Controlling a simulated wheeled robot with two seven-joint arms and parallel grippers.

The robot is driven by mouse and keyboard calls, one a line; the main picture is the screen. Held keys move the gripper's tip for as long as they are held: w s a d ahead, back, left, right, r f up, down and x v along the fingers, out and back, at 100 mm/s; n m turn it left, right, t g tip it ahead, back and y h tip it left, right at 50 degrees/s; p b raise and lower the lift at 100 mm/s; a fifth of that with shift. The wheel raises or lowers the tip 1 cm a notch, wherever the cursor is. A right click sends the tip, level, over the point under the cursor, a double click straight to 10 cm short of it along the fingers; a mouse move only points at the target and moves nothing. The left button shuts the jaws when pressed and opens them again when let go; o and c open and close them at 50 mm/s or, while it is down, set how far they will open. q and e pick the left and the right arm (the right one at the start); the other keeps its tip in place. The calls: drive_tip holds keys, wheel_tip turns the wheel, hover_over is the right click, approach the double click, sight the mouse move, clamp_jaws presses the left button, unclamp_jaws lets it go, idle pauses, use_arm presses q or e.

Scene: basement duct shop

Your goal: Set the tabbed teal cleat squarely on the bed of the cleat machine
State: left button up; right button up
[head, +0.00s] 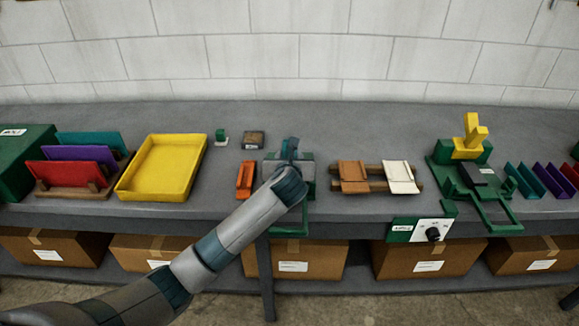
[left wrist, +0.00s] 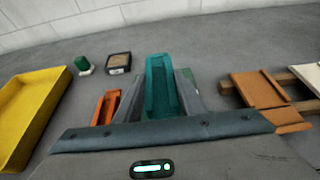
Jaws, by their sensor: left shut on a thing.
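The teal cleat (left wrist: 160,90) is a channel-shaped piece between the fingers of my left gripper (left wrist: 163,92) in the left wrist view. The gripper is shut on it. In the head view my left gripper (head: 290,152) is over a grey and green station (head: 308,185) on the bench and hides much of it. I cannot tell whether the cleat touches this station. A green machine with a yellow lever (head: 474,137) and a dark block stands at the right; I cannot tell which of the two is the cleat machine. My right gripper is not in view.
An orange channel (head: 245,180) lies just left of the station. A wooden rack (head: 376,170) with brown and cream pieces stands to its right. A yellow tray (head: 163,168) and a rack of coloured plates (head: 75,190) are further left. The bench behind is mostly clear.

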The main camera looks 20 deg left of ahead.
use_arm(q)
wheel_tip(320, 180, down, 3)
drive_tip(key=shift+r+p, duration=0.15)
drive_tip(key=shift+p, duration=0.35)
drive_tip(key=shift+f, duration=0.6)
drive_tip(key=shift+f, duration=0.1)
drive_tip(key=o, duration=1.1)
drive_tip(key=b+v, duration=0.1)
drive_tip(key=v, duration=1.1)
drive_tip(key=shift+b, duration=0.3)
drive_tip(key=shift+s, duration=0.1)
